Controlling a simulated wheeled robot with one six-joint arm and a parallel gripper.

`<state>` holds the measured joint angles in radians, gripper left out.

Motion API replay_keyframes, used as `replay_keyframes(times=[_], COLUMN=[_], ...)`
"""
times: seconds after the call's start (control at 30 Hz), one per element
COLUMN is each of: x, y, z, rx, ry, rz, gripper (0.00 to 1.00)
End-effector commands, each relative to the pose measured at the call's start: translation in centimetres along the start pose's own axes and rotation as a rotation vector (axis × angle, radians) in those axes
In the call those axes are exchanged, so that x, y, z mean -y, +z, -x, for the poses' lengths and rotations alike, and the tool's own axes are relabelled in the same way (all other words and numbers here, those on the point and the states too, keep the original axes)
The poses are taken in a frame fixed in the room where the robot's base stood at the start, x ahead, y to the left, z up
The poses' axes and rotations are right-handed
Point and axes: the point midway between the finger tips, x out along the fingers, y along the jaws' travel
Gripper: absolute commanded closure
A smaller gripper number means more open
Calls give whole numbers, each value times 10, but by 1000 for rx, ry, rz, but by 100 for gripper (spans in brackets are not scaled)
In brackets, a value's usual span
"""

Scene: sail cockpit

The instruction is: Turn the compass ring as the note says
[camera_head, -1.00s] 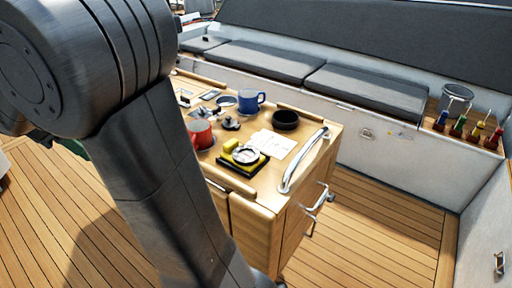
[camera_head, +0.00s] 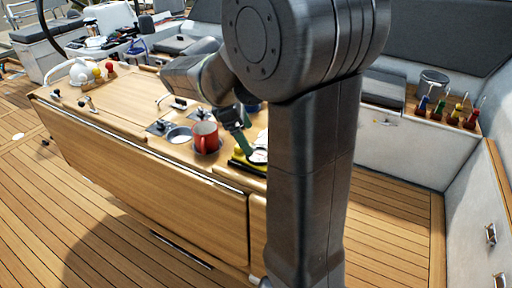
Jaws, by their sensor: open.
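The compass (camera_head: 259,156), with a pale round dial on a yellow and black base, lies on the wooden cockpit table (camera_head: 110,93). My arm hides its right part. My gripper (camera_head: 243,138), dark with a green finger, points down just above and left of the dial. It is open, and whether it touches the compass I cannot tell. The note, a white sheet right of the compass in the earlier view, is hidden behind my arm, so I cannot read it now.
A red mug (camera_head: 205,138) stands close left of the compass, beside my gripper. A blue mug shows partly behind my arm. Colored-handled tools (camera_head: 454,113) stand in a rack at the right.

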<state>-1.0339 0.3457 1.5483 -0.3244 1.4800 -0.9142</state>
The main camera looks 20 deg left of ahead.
Motion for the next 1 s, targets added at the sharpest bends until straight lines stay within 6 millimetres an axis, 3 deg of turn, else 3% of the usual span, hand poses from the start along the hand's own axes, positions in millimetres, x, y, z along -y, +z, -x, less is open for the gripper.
replay_keyframes(times=[0.1, 0.3, 0.7, 0.93, 1.0], x=[1, 0, 0, 0, 0], y=[0, 0, 0, 0, 0], z=[-24, -49, -56, -56, -56], rx=[2, 1, 0, 0, 0], ry=[-3, -1, 1, 1, 1], rz=[0, -1, 0, 0, 0], gripper=[10, 10, 10, 54, 55])
